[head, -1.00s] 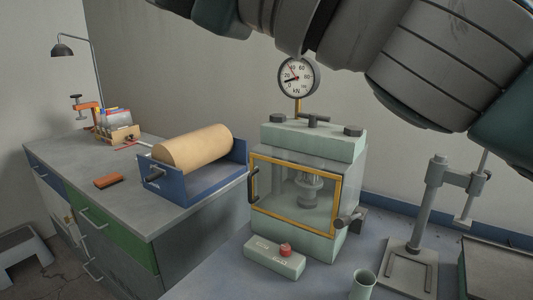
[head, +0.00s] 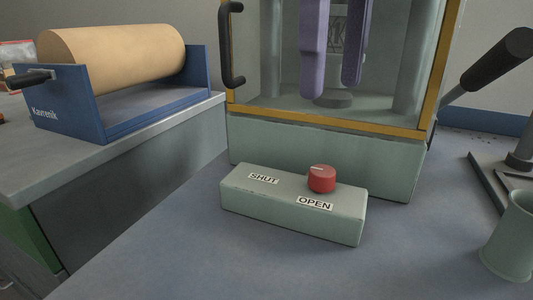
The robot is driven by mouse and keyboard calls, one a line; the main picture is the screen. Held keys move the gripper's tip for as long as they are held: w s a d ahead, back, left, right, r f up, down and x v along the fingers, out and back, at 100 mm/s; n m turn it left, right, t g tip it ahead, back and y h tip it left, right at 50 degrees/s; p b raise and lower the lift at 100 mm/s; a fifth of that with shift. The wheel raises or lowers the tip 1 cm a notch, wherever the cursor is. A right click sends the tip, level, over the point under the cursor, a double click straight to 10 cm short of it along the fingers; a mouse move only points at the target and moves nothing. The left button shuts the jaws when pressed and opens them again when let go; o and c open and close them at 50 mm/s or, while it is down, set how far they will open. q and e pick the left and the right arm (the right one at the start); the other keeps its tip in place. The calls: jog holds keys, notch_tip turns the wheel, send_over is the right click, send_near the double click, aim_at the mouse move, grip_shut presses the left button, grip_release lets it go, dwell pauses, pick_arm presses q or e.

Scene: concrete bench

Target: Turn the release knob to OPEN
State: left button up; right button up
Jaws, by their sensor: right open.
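The release knob (head: 322,179) is a round red knob on top of a pale green box (head: 292,216) on the bench. A pale line on its top lies to the left, towards the side of the SHUT label (head: 263,178). The OPEN label (head: 314,203) is on the box just in front of the knob. My right gripper (head: 332,91) hangs at the top middle, its two purple fingers pointing down and apart with nothing between them. It is above the knob in the picture and not touching it. My left gripper is out of view.
The press (head: 325,150) with a yellow-framed clear door stands behind the box. A black-gripped lever (head: 497,55) sticks out at right. A green cup (head: 512,238) stands at the right edge. A blue roll holder (head: 150,118) sits on the left counter. The bench front is clear.

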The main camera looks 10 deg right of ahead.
aim_at(323, 170)
notch_tip(323, 170, down, 10)
jog(key=b, duration=0.8)
jog(key=shift+s+r+b, duration=0.1)
jog(key=shift+s+b, duration=0.05)
jog(key=shift+b, duration=0.25)
jog(key=shift+r, duration=0.1)
jog(key=shift+c, duration=0.3)
grip_shut()
